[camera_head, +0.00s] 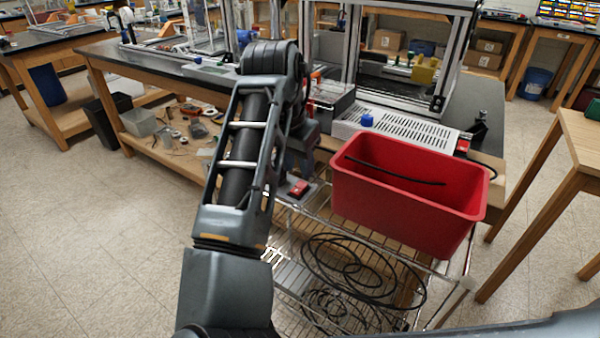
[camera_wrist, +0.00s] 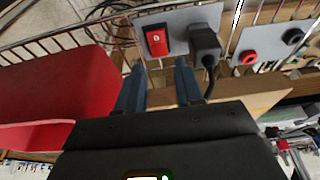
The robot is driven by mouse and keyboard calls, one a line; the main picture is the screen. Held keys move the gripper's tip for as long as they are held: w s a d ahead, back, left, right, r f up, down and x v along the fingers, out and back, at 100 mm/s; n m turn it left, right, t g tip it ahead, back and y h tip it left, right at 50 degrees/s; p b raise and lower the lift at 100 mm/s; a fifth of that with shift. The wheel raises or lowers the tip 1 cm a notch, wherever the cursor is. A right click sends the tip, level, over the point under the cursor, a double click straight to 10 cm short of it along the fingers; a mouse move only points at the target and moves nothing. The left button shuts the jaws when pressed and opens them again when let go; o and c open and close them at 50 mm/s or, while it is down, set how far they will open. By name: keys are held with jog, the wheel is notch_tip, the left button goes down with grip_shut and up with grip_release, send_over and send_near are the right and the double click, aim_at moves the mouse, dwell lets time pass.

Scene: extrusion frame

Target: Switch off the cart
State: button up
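The wire cart (camera_head: 440,290) stands in front of the workbench, with a red bin on top. A grey plate (camera_wrist: 178,18) at its rail carries a red rocker switch (camera_wrist: 156,39) with a small white mark. The switch also shows in the head view (camera_head: 299,188). I cannot tell which side of the rocker is pressed. A black plug (camera_wrist: 204,42) with a cord sits right of the switch. My gripper (camera_wrist: 160,66) is open and empty, its two blue-grey fingertips apart just below the switch and plug in the wrist view. My arm mostly hides the gripper in the head view.
The red bin (camera_head: 385,205) holds a black rod or cable. Black cable coils (camera_head: 350,268) lie on the cart's lower shelf. A red socket (camera_wrist: 249,57) and a black socket (camera_wrist: 293,36) sit right of the plug. A wooden table (camera_head: 575,150) stands right; the left floor is clear.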

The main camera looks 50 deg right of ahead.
aim_at(295, 192)
jog(key=shift+v, duration=1.75)
